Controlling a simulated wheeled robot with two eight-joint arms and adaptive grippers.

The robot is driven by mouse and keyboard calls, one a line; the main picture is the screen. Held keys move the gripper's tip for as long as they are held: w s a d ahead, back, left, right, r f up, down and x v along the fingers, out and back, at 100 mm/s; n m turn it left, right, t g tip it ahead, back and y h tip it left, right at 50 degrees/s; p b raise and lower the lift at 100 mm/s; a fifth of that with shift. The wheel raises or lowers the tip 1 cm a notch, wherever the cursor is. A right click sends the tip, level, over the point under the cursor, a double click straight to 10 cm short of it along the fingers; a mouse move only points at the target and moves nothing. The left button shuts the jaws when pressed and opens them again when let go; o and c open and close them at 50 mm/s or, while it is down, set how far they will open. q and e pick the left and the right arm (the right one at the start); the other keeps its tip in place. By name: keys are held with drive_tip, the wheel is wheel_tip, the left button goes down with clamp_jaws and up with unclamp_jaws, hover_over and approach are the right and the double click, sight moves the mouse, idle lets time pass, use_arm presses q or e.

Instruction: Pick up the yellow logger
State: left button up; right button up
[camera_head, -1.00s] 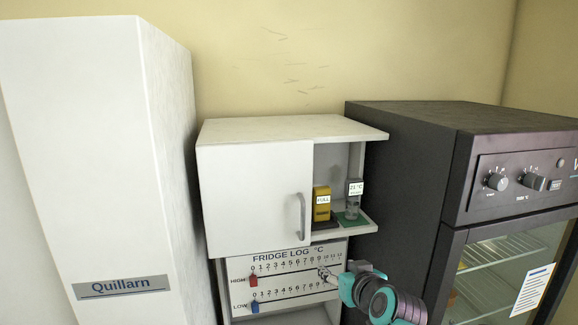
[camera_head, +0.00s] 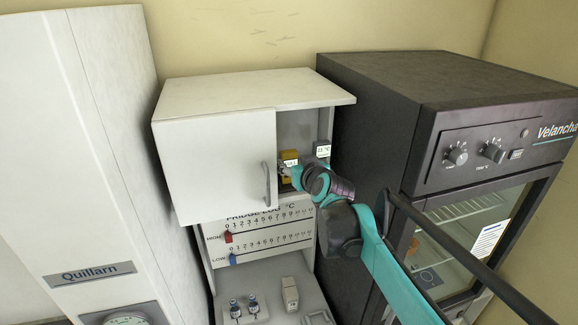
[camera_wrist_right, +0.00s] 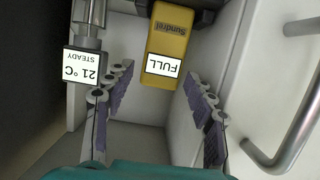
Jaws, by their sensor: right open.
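The yellow logger (camera_head: 289,157), with a white display reading FULL, stands in the open right part of the white wall cabinet. My right gripper (camera_head: 286,171) is at the cabinet opening, in front of the logger, and its arm hides the lower part. In the right wrist view, which shows the labels upside down, the logger (camera_wrist_right: 168,30) is ahead between the open fingers of my right gripper (camera_wrist_right: 158,78). The fingertips are near its display end; I see no clear contact. My left gripper is not in view.
A probe unit with a "21 °C" display (camera_head: 322,149) stands right of the logger. The cabinet door (camera_head: 215,165) with its metal handle (camera_head: 266,184) is close on the left. Below is the fridge log board (camera_head: 262,232). A dark incubator (camera_head: 440,110) stands on the right.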

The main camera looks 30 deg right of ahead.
sight(290, 161)
drive_tip(key=x, duration=0.5)
drive_tip(key=shift+w+f+p, duration=0.1)
drive_tip(key=shift+w+p, duration=0.1)
drive_tip(key=shift+p, duration=0.2)
drive_tip(key=shift+s+a, duration=0.15)
drive_tip(key=shift+s, duration=0.15)
drive_tip(key=c, duration=1)
